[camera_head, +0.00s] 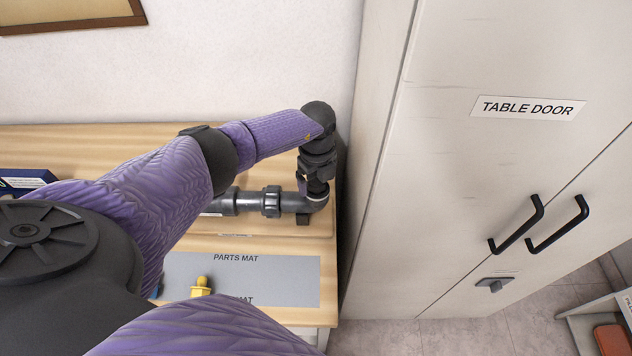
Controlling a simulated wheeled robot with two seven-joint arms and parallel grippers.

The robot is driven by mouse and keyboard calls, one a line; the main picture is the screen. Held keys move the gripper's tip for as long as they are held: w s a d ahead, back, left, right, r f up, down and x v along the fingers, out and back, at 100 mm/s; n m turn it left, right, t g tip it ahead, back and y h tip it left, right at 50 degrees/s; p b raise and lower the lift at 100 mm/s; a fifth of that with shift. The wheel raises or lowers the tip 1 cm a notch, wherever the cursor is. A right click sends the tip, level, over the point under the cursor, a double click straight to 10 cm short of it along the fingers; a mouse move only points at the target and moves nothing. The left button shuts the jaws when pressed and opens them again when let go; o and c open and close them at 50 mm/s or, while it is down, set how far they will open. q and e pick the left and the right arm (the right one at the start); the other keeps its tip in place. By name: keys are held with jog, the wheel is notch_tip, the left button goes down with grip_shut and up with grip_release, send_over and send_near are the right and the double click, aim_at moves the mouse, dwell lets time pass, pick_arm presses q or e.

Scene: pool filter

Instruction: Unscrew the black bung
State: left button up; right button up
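A dark grey pipe (240,202) with a ribbed union collar (271,202) lies along the wooden bench. Its right end turns up in an elbow (316,203). My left arm reaches over the bench from the left. My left gripper (317,185) points down right at the top of this elbow. Its fingers are small and dark against the dark pipe, so I cannot tell whether they are open or shut, or touching. I cannot make out the black bung; the gripper may hide it. My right gripper is not in view.
A grey parts mat (290,277) lies on the bench front, with a yellow fitting (201,287) on it. A dark blue box (22,180) stands at far left. A tall pale cabinet (440,160) labelled TABLE DOOR, with black handles (517,226), stands close right of the bench.

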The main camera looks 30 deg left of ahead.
aim_at(317, 180)
pick_arm(q)
jog(key=shift+r, duration=0.1)
notch_tip(317, 180, up, 6)
jog(key=p, duration=0.6)
jog(key=shift+r, duration=0.15)
jog(key=shift+f, duration=0.2)
notch_tip(317, 180, up, 10)
jog(key=p, duration=0.1)
jog(key=shift+p, duration=0.3)
